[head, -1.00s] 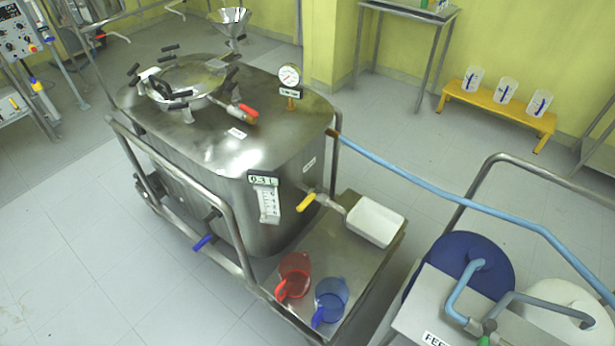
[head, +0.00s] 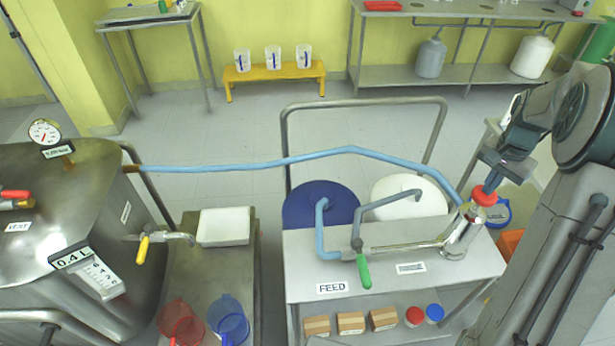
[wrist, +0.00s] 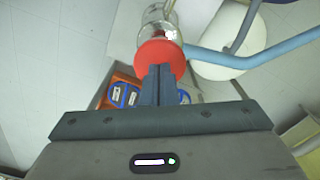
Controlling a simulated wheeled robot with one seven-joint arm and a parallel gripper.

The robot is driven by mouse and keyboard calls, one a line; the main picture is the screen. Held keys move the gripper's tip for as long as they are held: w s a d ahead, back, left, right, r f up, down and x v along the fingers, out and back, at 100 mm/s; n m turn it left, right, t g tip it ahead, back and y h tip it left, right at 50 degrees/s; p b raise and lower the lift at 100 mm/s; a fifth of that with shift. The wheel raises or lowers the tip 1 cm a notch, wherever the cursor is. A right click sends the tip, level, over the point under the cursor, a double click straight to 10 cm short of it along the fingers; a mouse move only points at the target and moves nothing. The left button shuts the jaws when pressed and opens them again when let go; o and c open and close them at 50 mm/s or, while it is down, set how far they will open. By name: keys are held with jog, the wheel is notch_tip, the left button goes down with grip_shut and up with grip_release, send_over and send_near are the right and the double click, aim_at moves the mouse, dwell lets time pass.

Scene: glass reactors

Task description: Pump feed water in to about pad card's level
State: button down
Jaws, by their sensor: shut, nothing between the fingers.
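The steel reactor tank (head: 60,190) stands at left; its display (head: 72,257) reads about 0.4 L above a numbered level scale (head: 102,277). A pump (head: 463,235) with a red round top (head: 484,196) stands on the steel bench (head: 420,290). A green-handled valve (head: 364,271) sits by the FEED label (head: 332,287). A light blue hose (head: 300,160) runs from pump to tank. My gripper (head: 492,184) is shut and empty, its fingertips at the red top; the wrist view shows the closed fingers (wrist: 157,80) over it. I cannot identify a pad card.
A blue drum (head: 320,205) and a white drum (head: 408,195) stand behind the bench. Red (head: 180,322) and blue (head: 229,318) jugs and a white tray (head: 224,227) sit beside the tank. Small boxes lie on the lower shelf. An orange crate (wrist: 123,80) shows below my gripper.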

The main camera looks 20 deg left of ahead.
notch_tip(320, 180, down, 3)
jog(key=shift+r+b, duration=0.1)
jog(key=shift+b, duration=0.65)
notch_tip(320, 180, up, 9)
jog(key=p, duration=0.6)
jog(key=shift+r+p, duration=0.1)
jog(key=shift+p, duration=0.2)
dwell(1.7)
dwell(0.5)
jog(key=shift+f+b, duration=2.8)
jog(key=shift+f, duration=1.65)
jog(key=shift+r, duration=0.1)
notch_tip(320, 180, up, 9)
jog(key=p, duration=0.6)
